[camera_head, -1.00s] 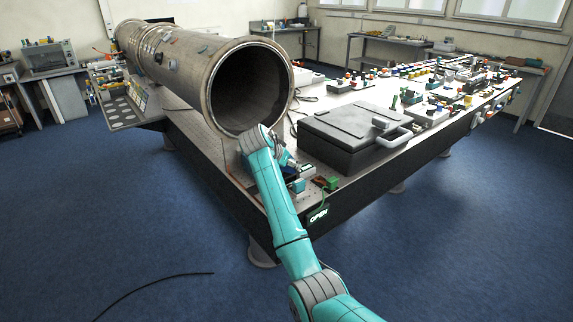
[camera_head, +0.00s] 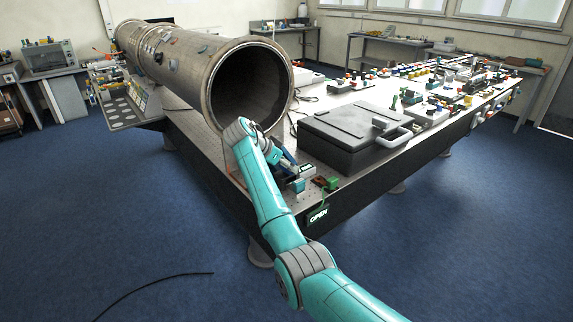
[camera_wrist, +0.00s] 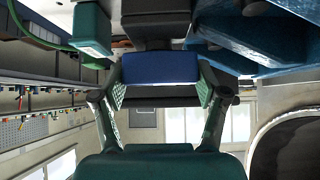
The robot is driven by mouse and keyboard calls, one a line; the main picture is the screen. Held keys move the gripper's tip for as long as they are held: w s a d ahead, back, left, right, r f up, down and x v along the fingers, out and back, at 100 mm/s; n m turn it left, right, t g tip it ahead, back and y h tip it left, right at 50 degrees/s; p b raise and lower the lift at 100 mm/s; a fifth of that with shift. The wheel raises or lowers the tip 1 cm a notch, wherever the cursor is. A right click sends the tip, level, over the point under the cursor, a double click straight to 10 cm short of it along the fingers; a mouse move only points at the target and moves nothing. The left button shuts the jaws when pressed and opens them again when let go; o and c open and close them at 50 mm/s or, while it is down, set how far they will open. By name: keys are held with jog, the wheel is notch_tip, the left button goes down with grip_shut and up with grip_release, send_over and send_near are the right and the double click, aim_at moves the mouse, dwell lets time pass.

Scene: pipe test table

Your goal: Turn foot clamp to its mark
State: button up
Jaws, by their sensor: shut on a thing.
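In the wrist view my gripper (camera_wrist: 161,80) has its two fingers on either side of a blue block (camera_wrist: 160,68), which looks like the handle part of the foot clamp. A dark grey body stands behind the block. In the head view my arm reaches to the table's near corner, just below the open end of the large pipe (camera_head: 205,75). The arm partly hides the gripper and clamp there. I cannot make out the mark in either view.
A teal block (camera_wrist: 91,30) with a green cable sits close beside the gripper in the wrist view. Larger blue parts (camera_wrist: 255,38) are close on the other side. A dark case (camera_head: 350,137) and an OPEN sign (camera_head: 318,216) are near in the head view.

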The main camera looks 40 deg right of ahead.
jog(key=o, duration=1.2)
jog(key=shift+c, duration=0.2)
jog(key=v, duration=1.2)
jog(key=shift+a, duration=0.1)
